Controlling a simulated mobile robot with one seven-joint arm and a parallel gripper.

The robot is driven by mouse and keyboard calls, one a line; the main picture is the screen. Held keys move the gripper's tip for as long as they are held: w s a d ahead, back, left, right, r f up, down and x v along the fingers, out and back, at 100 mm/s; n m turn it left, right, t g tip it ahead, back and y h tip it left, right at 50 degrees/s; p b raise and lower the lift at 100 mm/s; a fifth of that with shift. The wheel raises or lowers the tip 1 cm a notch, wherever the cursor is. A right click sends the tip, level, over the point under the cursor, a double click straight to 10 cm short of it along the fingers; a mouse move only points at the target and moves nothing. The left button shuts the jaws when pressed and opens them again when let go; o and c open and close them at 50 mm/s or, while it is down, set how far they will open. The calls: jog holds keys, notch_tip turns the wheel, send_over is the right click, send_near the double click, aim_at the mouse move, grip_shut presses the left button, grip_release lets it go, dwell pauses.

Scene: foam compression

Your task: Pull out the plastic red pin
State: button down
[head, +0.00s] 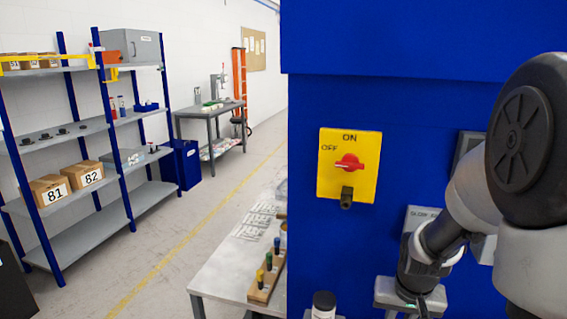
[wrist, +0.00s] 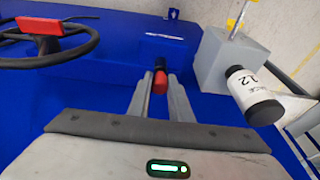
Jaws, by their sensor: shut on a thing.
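The red plastic pin (wrist: 160,82) shows in the wrist view, between the two grey fingers of my gripper (wrist: 161,80). The fingers are shut on it, one on each side. A small dark fitting sits just beyond the pin's far end, against the blue machine surface (wrist: 110,75). Whether the pin is still seated in it cannot be told. In the head view my gripper's body is at the lower right, in front of the blue machine (head: 340,250). The fingertips and the pin cannot be made out there.
In the wrist view, a black handwheel (wrist: 62,47) is at the left, and a grey box (wrist: 225,68) and a white bottle with a black cap (wrist: 253,95) are at the right. In the head view, a yellow ON/OFF switch (head: 332,181) and a table (head: 215,275) lie left of my arm.

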jog(key=shift+w+p+v, duration=0.15)
jog(key=shift+p+v, duration=0.35)
jog(key=shift+v, duration=0.2)
jog(key=shift+w+p+v, duration=0.15)
jog(key=shift+p+v, duration=0.3)
jog(key=shift+v, duration=0.2)
dwell(0.3)
jog(key=shift+d+r+p, duration=0.1)
jog(key=shift+r+p, duration=1.65)
jog(key=shift+r, duration=0.75)
